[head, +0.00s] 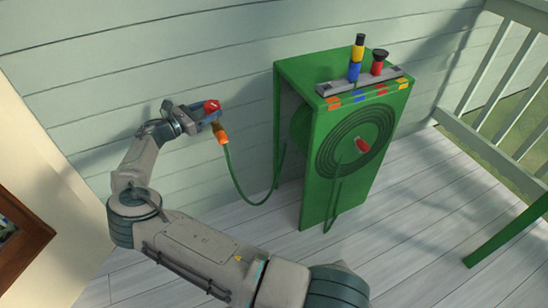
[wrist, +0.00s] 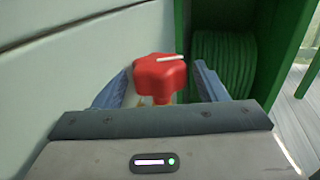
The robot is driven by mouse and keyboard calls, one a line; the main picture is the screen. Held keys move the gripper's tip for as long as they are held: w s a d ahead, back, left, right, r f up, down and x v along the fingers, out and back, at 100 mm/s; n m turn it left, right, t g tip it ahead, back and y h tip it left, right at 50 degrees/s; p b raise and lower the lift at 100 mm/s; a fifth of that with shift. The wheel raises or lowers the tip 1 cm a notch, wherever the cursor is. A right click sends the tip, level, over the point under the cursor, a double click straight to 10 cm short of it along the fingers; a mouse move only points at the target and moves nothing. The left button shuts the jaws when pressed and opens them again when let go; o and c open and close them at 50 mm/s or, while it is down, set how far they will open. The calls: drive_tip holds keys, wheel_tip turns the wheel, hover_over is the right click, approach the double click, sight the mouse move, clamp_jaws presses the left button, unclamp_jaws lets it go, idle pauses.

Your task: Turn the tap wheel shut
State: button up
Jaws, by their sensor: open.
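The red tap wheel (head: 212,106) is on the siding wall, left of the green hose stand in the head view. In the wrist view the wheel (wrist: 160,74) shows lobed edges and a white mark pointing right on its face. My gripper (head: 200,115) is at the wheel, and its open fingers (wrist: 160,85) stand on both sides of it. A gap shows on the right; on the left the finger looks very close, and I cannot tell if it touches. An orange hose connector (head: 222,136) hangs below the tap, with a green hose attached. The tap body is mostly hidden.
The green hose stand (head: 318,190) stands right of the tap, with a coiled hose (wrist: 224,70) inside. A grey tray (head: 335,86) with colored nozzles sits on top. The hose (head: 245,195) loops between tap and stand. A white railing (head: 500,110) is at right.

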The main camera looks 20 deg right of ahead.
drive_tip(key=shift+a+t, duration=0.1)
drive_tip(key=shift+t, duration=0.2)
